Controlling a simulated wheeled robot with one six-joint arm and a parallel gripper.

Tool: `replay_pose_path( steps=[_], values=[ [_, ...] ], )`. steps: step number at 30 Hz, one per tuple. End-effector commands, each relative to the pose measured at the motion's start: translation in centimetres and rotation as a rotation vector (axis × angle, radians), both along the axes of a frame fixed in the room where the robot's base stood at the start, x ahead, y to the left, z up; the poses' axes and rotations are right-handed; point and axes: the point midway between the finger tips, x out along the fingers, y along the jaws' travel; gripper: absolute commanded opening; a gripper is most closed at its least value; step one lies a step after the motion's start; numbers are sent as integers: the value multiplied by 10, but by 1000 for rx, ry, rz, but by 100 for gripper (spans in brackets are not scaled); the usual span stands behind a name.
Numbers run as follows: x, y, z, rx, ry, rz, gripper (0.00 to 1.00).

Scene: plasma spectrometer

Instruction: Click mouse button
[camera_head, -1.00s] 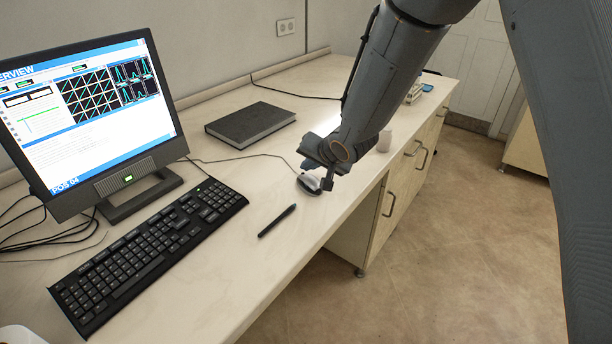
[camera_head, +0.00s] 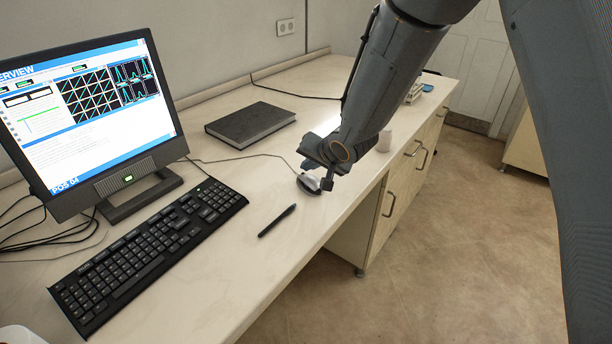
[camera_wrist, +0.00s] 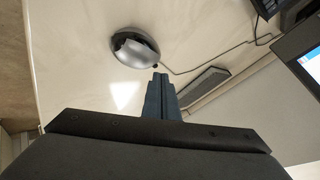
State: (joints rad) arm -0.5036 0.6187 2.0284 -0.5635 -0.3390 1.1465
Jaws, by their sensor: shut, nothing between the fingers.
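The computer mouse (camera_head: 308,185) is silver and black and lies on the desk near its front edge, right of the keyboard. In the wrist view the mouse (camera_wrist: 138,52) sits up and left of my fingertips, with a visible gap in the picture. My gripper (camera_head: 325,183) is over the mouse in the head view and hides part of it. In the wrist view my gripper (camera_wrist: 160,77) has its blue-grey fingers together with nothing between them. I cannot tell whether the fingertips touch the mouse or how high they are above the desk.
A black keyboard (camera_head: 150,248) and a pen (camera_head: 277,220) lie left of the mouse. A monitor (camera_head: 85,115) stands at the back left and a dark book (camera_head: 250,124) lies behind. The mouse cable (camera_wrist: 212,68) runs toward the monitor.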

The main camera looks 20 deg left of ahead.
Motion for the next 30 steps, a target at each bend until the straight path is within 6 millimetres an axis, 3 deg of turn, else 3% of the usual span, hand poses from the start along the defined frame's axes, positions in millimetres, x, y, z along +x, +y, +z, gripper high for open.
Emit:
replay_pose_path(
  steps=[30],
  values=[
    [0,0,-11,0,0,0,0]
  ],
)
